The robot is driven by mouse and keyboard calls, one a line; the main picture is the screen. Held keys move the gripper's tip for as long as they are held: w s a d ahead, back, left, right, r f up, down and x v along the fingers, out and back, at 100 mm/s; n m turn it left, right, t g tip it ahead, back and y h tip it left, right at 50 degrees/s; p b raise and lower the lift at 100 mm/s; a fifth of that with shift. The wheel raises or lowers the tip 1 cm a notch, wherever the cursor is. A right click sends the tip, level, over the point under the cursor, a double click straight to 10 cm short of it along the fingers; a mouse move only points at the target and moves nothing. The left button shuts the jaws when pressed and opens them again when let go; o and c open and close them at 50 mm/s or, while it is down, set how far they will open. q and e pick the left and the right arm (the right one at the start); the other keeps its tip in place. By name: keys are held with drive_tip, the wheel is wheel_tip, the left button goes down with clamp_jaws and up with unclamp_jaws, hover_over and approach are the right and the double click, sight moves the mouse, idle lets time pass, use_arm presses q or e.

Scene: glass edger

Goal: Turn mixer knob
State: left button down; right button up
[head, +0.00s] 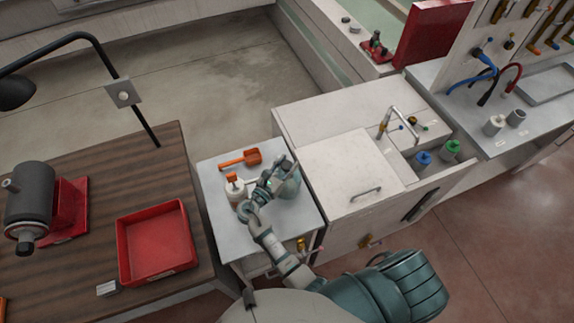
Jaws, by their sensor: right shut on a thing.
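A small light table (219,221) stands in the middle of the head view. A grey-green rounded thing (290,188), which looks like the mixer, is on its right part. My right gripper (281,168) reaches over the table from below and is shut at the upper left side of this thing. The fingers cover what they hold; it looks to be the knob, but its shape and angle are hidden. My left gripper is not in view.
A white bottle with an orange top (234,189) stands close left of my right gripper. An orange scoop (240,159) lies behind it. A white cabinet (337,167) with a tap (388,122) is close on the right. A red tray (155,242) sits on the wooden table left.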

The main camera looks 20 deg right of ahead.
sight(286, 164)
drive_tip(key=shift+f+m+g+h, duration=0.2)
drive_tip(key=shift+m+g+h, duration=0.25)
drive_tip(key=shift+g, duration=0.25)
drive_tip(key=o, duration=1.1)
drive_tip(key=shift+a, duration=0.1)
drive_tip(key=shift+r, duration=0.1)
drive_tip(key=shift+r, duration=0.1)
wheel_tip(286, 164, up, 10)
drive_tip(key=shift+w+a+f, duration=0.1)
